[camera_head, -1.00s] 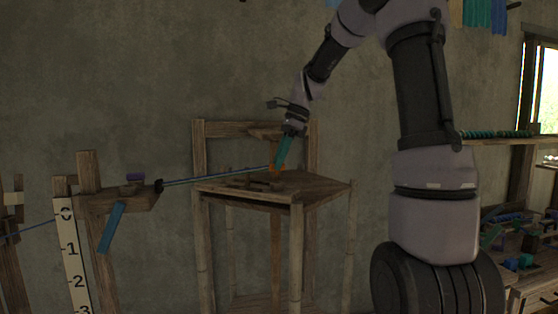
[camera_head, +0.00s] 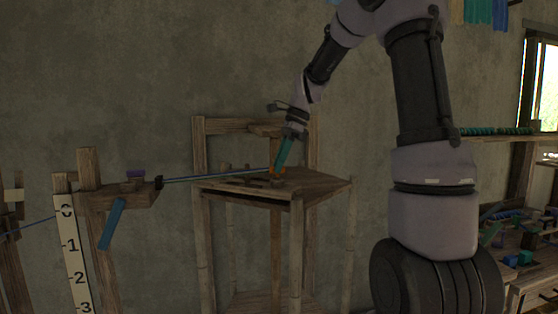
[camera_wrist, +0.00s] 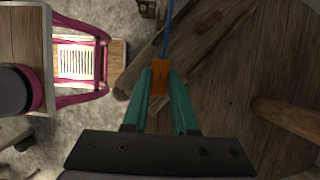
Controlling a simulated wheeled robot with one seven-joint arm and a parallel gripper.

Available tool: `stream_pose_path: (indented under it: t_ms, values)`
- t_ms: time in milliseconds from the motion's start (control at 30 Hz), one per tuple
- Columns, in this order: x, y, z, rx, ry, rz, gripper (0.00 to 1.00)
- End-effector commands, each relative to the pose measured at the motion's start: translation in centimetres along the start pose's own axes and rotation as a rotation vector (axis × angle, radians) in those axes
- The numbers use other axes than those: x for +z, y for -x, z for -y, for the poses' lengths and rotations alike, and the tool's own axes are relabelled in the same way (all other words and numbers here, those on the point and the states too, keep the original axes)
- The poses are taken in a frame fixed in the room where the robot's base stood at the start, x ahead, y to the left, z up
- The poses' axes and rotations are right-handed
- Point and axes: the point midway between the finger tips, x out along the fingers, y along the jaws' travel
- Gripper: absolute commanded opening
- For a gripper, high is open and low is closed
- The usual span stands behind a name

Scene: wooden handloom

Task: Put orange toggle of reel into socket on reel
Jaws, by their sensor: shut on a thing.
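The orange toggle (camera_wrist: 160,77) is between the green fingertips of my gripper (camera_wrist: 160,85) in the wrist view, and the jaws are shut on it. A blue cord (camera_wrist: 167,35) runs away from the toggle toward the top of that view. In the head view the toggle (camera_head: 276,171) is a small orange spot under the tips of my gripper (camera_head: 278,166), just above the top of the wooden stand (camera_head: 320,187). The cord (camera_head: 215,175) stretches left from it, nearly level. Which part is the reel's socket, and whether the toggle touches anything below, I cannot tell.
A wooden post with a bracket (camera_head: 125,196) and a blue hanging strip (camera_head: 111,224) stands to the left, beside a numbered scale (camera_head: 71,250). Small wooden pieces lie on the stand top. A shelf with coloured items (camera_head: 515,220) is at the far right.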

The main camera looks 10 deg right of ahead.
Motion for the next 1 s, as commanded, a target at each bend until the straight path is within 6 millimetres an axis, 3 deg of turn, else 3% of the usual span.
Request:
stream_pose_path:
  t_ms: [1000]
  values:
    - [-0.5,-1.3,0.0,0.000,0.000,0.000,0.00]
